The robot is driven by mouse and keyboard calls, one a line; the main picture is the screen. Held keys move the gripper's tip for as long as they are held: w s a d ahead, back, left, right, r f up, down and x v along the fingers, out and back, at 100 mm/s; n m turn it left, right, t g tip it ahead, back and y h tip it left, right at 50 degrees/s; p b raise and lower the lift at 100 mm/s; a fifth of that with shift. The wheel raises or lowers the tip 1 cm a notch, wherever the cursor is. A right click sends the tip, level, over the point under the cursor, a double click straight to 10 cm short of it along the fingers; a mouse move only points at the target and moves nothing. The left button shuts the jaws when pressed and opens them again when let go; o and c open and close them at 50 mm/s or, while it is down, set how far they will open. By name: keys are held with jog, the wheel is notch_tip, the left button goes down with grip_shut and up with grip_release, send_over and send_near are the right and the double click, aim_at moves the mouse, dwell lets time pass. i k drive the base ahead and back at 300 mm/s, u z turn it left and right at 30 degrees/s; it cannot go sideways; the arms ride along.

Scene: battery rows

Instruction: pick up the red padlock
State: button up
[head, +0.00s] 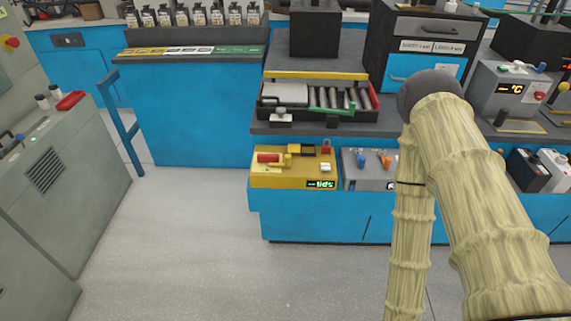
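A small red item (326,147) sits at the back right corner of the yellow box (290,181) on the blue bench's lower ledge. It may be the red padlock, but it is too small to be sure. A red block (268,158) sits at the left of the same box, beside yellow parts. A flat red object (70,101) lies on the grey cabinet at the left; I cannot tell what it is. My arm, in a beige sleeve, fills the right side and runs out at the bottom. My gripper is not in view.
A grey box (368,185) with blue and orange knobs stands right of the yellow box, partly behind my arm. A roller tray (320,97) stands on the bench above. The grey cabinet (45,175) bounds the left. The floor (180,250) between is clear.

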aim_at(325, 149)
jog(key=u, duration=1.95)
jog(key=i, duration=1.2)
jog(key=z, duration=2.1)
